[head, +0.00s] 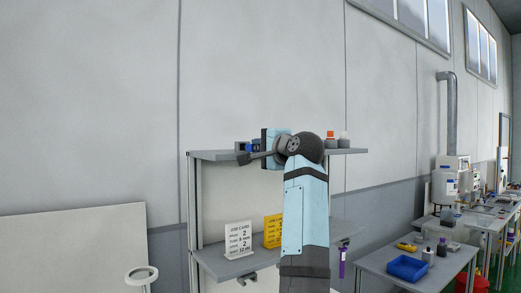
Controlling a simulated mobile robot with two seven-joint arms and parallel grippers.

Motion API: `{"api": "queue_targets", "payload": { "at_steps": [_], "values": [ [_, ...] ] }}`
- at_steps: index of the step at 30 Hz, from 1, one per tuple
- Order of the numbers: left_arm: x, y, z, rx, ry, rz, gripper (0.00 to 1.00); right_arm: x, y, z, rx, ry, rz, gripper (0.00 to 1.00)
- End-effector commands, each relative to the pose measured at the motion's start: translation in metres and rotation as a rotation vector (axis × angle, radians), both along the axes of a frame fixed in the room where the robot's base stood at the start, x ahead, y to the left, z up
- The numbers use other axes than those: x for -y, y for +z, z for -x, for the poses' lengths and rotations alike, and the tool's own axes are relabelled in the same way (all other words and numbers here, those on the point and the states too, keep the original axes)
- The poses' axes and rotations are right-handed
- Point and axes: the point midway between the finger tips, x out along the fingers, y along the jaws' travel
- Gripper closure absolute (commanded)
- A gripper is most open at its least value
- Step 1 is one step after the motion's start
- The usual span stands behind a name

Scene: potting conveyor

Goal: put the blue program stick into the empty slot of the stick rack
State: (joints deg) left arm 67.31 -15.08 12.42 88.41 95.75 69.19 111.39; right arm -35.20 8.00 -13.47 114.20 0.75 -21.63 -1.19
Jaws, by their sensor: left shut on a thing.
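My left gripper (246,158) is at the left part of the upper shelf, with its arm rising from the bottom of the head view. Its dark fingers point left. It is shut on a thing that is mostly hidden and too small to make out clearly. A small dark block with blue parts (249,147), which looks like the stick rack with the blue program stick, shows right at the fingers. I cannot tell the slots apart, nor whether the stick is in or above one. My right gripper is not in view.
The upper shelf (215,155) also carries an orange-capped bottle (330,141) and a grey one (344,142). The lower shelf holds a white job card (239,240) and a yellow card (272,231). A purple item (342,264) hangs at right. A bench with a blue bin (407,267) stands further right.

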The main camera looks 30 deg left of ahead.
Motion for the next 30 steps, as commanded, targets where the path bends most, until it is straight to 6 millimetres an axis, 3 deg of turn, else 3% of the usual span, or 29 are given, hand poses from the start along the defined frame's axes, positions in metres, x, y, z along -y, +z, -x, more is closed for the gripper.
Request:
{"api": "queue_targets", "payload": {
  "at_steps": [30],
  "values": [
    [-0.022, 0.0, -0.009, 0.0, 0.0, 0.0, 1.0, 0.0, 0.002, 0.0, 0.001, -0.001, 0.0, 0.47]
  ]
}}
